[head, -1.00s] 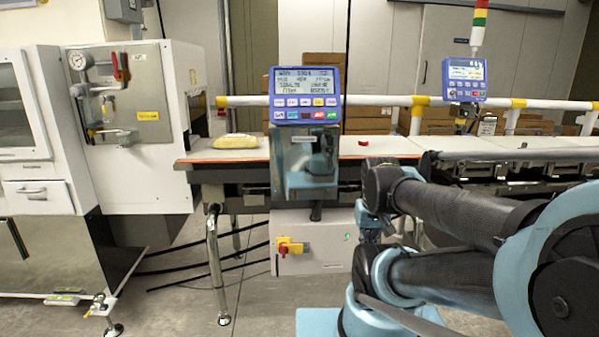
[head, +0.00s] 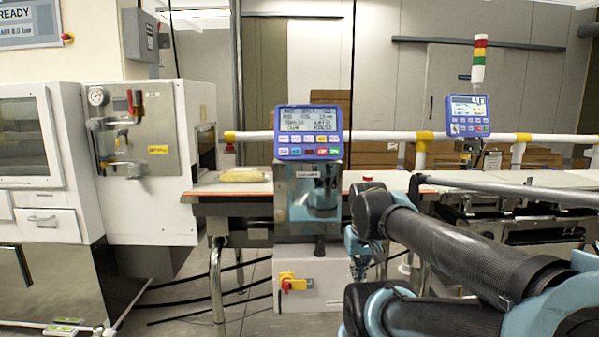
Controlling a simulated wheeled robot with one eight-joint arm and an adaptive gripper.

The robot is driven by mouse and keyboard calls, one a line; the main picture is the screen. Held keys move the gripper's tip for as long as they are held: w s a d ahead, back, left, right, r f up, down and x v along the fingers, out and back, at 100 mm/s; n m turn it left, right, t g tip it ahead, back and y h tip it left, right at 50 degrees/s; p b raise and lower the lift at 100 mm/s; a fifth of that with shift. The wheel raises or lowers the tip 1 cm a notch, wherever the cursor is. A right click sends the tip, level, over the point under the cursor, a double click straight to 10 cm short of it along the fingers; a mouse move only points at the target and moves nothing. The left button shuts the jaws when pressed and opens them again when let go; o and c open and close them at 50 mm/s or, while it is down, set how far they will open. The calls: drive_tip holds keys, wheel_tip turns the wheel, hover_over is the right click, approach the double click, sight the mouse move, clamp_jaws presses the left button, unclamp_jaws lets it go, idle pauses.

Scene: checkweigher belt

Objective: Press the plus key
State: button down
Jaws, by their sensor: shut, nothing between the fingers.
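A blue control panel (head: 281,132) with a lit text screen (head: 306,118) stands on a steel post box in the middle of the head view.
The conveyor belt (head: 392,180) runs behind the panel, with a yellowish bag (head: 243,175) and a small red item (head: 367,179) on it. A second blue panel (head: 468,115) stands farther right. A red and yellow switch (head: 291,283) is on the lower cabinet.

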sight(309, 139)
drive_tip(key=w+a+r+t, duration=0.2)
drive_tip(key=w+a+r, duration=0.2)
drive_tip(key=r, duration=1)
drive_tip(key=w+a+r+t, duration=0.1)
drive_tip(key=w+a+r, duration=0.3)
drive_tip(key=w+r, duration=0.4)
drive_tip(key=w+a+r+t, duration=0.2)
drive_tip(key=w+r, duration=0.5)
drive_tip(key=r, duration=1.4)
drive_tip(key=shift+a+r+t, duration=0.2)
drive_tip(key=shift+a+t, duration=0.1)
drive_tip(key=shift+a, duration=0.6)
drive_tip(key=shift+w+r+x, duration=0.15)
drive_tip(key=shift+w+x, duration=0.05)
drive_tip(key=shift+x, duration=2.1)
drive_tip(key=shift+w+r+x, duration=0.15)
drive_tip(key=shift+x, duration=2.1)
drive_tip(key=shift+w+r+x, duration=0.2)
drive_tip(key=shift+x, duration=2.1)
drive_tip(key=shift+f, duration=0.1)
